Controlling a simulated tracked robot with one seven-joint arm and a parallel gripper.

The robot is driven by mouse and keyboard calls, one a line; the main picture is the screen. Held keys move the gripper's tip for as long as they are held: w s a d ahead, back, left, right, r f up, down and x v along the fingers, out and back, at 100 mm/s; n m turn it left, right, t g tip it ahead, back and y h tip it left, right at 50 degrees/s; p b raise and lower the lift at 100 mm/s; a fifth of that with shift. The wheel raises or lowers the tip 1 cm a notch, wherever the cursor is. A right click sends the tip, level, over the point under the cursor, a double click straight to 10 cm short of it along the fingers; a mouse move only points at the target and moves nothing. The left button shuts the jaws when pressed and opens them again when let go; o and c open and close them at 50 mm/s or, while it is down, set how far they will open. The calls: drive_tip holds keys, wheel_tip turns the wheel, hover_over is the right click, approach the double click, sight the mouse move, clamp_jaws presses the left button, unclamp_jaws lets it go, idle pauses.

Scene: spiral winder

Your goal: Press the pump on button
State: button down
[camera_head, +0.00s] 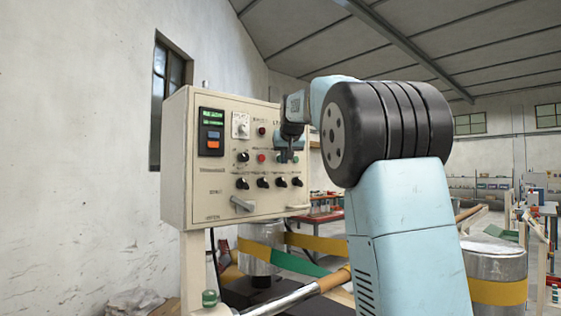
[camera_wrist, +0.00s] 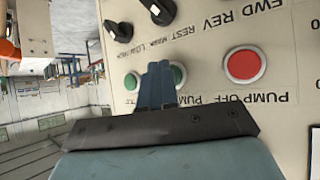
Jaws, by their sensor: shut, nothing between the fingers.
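The beige control panel (camera_head: 225,200) carries buttons and knobs. In the wrist view a green button (camera_wrist: 179,75) shows partly behind my gripper's fingers, beside a red button (camera_wrist: 244,66) labelled PUMP OFF. The lettering by this green button is partly hidden, so I cannot read it fully. A second green button (camera_wrist: 131,81) shows at the left of the fingers. My gripper (camera_wrist: 159,68) is shut and empty, its fingertips in front of the panel between the two green buttons, overlapping the right one. I cannot tell whether they touch it. In the head view my gripper (camera_head: 285,156) is at the panel's right part.
Black knobs (camera_wrist: 158,10) sit close to the fingertips. A wall stands left of the panel.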

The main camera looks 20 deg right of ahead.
drive_tip(key=shift+w, duration=0.15)
idle(0.5)
drive_tip(key=shift+s+d, duration=0.2)
drive_tip(key=shift+s, duration=0.6)
drive_tip(key=s, duration=0.1)
drive_tip(key=s+d, duration=0.1)
drive_tip(key=s, duration=0.1)
drive_tip(key=s+d, duration=0.1)
drive_tip(key=shift+s, duration=0.3)
idle(0.8)
drive_tip(key=s+a+f+g, duration=0.2)
drive_tip(key=s+a+f, duration=0.3)
drive_tip(key=s+f, duration=1.1)
drive_tip(key=s+a+f+n+g+y, duration=0.1)
drive_tip(key=s+a+f+g, duration=0.2)
drive_tip(key=s+f, duration=1.3)
drive_tip(key=s+a, duration=0.2)
drive_tip(key=s, duration=0.5)
drive_tip(key=shift+a+n+y, duration=0.25)
drive_tip(key=shift+n+y, duration=0.05)
